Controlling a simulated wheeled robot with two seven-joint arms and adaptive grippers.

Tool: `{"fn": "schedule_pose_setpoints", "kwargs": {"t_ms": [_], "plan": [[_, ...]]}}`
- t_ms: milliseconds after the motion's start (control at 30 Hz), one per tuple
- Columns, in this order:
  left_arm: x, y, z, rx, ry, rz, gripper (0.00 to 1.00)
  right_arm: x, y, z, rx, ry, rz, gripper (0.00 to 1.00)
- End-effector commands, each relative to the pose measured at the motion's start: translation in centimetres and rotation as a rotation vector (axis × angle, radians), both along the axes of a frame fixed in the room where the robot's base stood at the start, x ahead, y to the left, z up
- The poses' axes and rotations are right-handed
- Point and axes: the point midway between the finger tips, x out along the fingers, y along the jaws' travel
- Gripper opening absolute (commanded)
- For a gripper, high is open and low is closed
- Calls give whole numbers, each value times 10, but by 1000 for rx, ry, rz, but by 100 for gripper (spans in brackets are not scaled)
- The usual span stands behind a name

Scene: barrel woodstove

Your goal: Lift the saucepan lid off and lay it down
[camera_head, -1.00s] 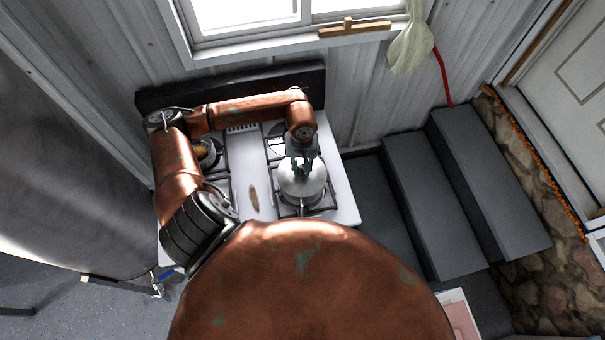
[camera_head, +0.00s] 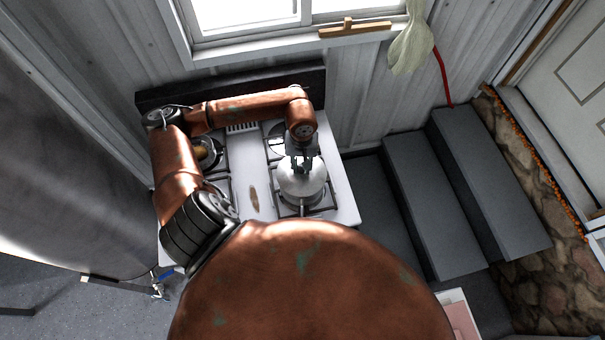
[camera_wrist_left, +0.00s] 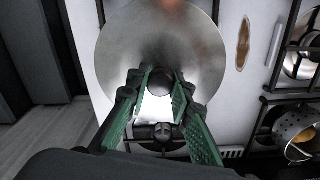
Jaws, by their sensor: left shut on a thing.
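The round silvery saucepan lid (camera_head: 303,186) is over the front right burner of the stove. It fills the upper middle of the left wrist view (camera_wrist_left: 125,45). My left gripper (camera_head: 301,164) is above it, pointing down, and is shut on the lid's dark knob (camera_wrist_left: 160,83), which sits between the green-padded fingers. The saucepan is mostly hidden under the lid; its handle (camera_head: 302,208) shows toward the front. I cannot tell whether there is a gap between lid and pan. My right gripper is not in view.
The white stove top (camera_head: 344,202) has a clear strip left of the burner, with a brown oval thing (camera_head: 254,198) on it. Another pan holding something orange (camera_head: 207,152) is at the back left. Dark steps (camera_head: 430,205) are to the right.

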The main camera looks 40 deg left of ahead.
Motion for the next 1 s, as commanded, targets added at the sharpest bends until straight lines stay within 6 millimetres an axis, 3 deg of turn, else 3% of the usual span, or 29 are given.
{"fn": "schedule_pose_setpoints", "kwargs": {"t_ms": [533,1000], "plan": [[0,0,14,0,-1,-1,0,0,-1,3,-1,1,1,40],[1,0,45,0,-2,-1,0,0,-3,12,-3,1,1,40]]}}
